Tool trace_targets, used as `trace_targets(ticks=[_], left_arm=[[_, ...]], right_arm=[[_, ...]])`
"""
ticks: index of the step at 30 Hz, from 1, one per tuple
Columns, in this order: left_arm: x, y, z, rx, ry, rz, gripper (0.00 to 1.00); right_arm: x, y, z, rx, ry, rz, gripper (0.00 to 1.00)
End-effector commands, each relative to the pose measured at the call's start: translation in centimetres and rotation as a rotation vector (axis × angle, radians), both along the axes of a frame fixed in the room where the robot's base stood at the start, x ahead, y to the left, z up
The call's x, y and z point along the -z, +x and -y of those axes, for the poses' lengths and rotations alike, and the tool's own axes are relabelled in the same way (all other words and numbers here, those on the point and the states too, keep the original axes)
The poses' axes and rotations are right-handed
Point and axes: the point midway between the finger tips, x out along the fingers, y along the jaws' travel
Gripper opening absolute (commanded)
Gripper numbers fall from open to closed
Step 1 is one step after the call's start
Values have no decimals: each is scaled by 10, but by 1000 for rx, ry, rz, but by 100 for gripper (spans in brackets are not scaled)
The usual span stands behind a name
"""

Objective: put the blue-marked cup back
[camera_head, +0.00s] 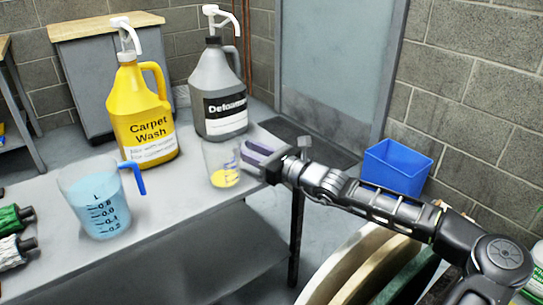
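My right gripper (250,157) is at the right side of this yellow-marked cup, well away from the blue-marked one. Its purple-grey fingers reach the cup's side, where a handle would be hidden; I cannot tell whether they grip it. My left gripper is not in view.
A yellow Carpet Wash jug (141,115) and a grey Defoamer jug (217,95), both with pump tops, stand behind the cups. Green and white bottles (12,235) lie at the left edge. A blue bin (396,166) stands beyond the table. The front middle of the table is clear.

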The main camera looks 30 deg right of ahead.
Motion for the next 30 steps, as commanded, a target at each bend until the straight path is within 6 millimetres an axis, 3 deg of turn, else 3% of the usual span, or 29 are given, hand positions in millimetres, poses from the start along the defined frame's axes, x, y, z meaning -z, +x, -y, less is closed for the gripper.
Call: trace_targets(ticks=[6, 13, 18, 30], left_arm=[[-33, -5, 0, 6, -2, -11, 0], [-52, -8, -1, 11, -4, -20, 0], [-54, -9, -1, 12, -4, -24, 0], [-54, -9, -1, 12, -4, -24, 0]], right_arm=[[-5, -43, 20, 5, -2, -5, 33], [-2, -79, 35, 3, -1, -3, 33], [0, -89, 38, 0, 1, -1, 33], [1, -89, 38, 0, 1, 0, 33]])
